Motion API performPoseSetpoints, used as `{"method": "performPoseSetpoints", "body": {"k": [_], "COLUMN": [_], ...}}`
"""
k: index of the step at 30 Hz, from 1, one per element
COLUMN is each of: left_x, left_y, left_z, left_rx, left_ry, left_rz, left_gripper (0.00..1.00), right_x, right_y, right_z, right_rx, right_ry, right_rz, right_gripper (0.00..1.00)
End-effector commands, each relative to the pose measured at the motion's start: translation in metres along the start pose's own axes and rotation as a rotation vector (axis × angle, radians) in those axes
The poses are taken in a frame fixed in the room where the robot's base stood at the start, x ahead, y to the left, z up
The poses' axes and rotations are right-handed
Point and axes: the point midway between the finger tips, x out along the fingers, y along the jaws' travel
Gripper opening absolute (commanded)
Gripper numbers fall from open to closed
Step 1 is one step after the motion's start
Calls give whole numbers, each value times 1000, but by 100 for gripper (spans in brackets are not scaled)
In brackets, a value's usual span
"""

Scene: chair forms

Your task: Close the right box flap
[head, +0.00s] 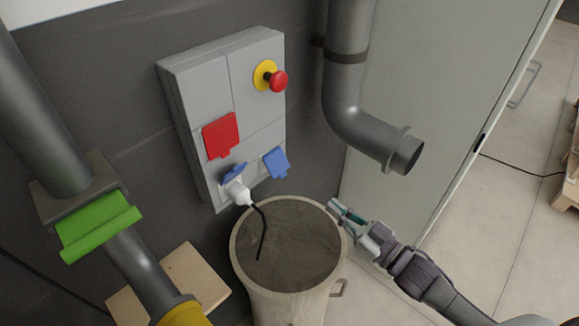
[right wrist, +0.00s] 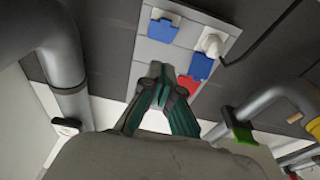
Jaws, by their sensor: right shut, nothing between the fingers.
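The grey wall box (head: 205,90) carries several coloured flaps. Its right blue flap (head: 276,162) sits at the lower right and looks tilted out from the face, so it appears open. It also shows near the top of the right wrist view (right wrist: 163,31). My right gripper (head: 335,208) is shut and empty, below and to the right of this flap, apart from it, by the barrel's rim. Its closed fingers also show in the right wrist view (right wrist: 160,82). My left gripper is not in view.
A white plug (head: 238,191) with a black cable sits under another blue flap (head: 235,171). A red flap (head: 220,135) and a red button (head: 278,81) are higher. The barrel (head: 290,302) stands below. A bent grey pipe (head: 345,110) hangs at the right.

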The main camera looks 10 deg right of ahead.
Motion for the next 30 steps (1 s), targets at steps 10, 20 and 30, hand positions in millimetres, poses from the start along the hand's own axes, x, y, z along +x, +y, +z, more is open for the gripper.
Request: {"method": "performPoseSetpoints", "body": {"k": [10,20,30], "left_x": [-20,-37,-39], "left_y": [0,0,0], "left_z": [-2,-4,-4], "left_rx": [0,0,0], "left_ry": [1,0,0], "left_rz": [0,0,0], "left_gripper": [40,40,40], "right_x": [56,114,127], "right_y": [0,0,0], "right_z": [-4,12,29], "right_rx": [-2,2,-1], "right_ry": [5,-1,1], "right_rz": [0,1,0], "right_gripper": [0,0,0]}}
